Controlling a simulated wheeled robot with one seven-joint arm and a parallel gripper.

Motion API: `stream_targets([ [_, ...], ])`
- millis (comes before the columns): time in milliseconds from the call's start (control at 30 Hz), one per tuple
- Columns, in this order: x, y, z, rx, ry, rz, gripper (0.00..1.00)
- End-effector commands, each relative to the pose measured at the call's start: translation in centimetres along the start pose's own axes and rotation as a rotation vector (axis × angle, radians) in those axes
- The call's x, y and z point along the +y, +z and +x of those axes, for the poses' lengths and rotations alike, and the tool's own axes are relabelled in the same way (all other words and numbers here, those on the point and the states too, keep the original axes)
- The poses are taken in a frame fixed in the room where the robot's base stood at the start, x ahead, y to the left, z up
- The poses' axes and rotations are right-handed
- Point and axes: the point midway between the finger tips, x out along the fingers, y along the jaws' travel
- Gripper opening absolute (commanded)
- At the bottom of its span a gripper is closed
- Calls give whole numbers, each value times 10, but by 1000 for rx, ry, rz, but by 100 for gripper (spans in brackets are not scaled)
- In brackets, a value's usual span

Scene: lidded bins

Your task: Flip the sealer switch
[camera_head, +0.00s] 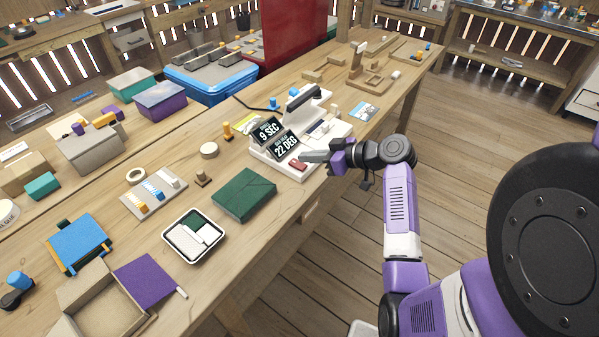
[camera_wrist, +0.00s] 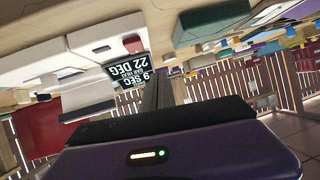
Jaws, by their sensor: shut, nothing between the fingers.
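The sealer (camera_head: 285,168) is a white device on the workbench with two dark displays reading "9 SEC" and "22 DEG". Its red switch (camera_head: 298,164) sits at the front right corner of its base. My gripper (camera_head: 304,157) is shut and empty, with its fingertips just above or beside the switch; I cannot tell whether they touch it. In the wrist view the scene is upside down; the sealer (camera_wrist: 92,38) and the red switch (camera_wrist: 133,44) show to the left of my dark fingers (camera_wrist: 158,92). Which way the switch is set is too small to tell.
A dark green box (camera_head: 244,194) and a white tray (camera_head: 194,236) stand left of the sealer on the bench. A round tan disc (camera_head: 209,150) and a yellow peg (camera_head: 227,131) lie behind. A colourful card (camera_head: 363,112) lies to the right. The wooden floor (camera_head: 450,150) is open.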

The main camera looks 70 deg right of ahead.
Motion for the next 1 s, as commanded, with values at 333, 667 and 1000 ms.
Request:
stream_targets([
  [333,10,17,-51,206,146,-31,0],
  [667,11,15,-53,211,149,-33,0],
  [1000,15,6,-20,210,145,-32,0],
])
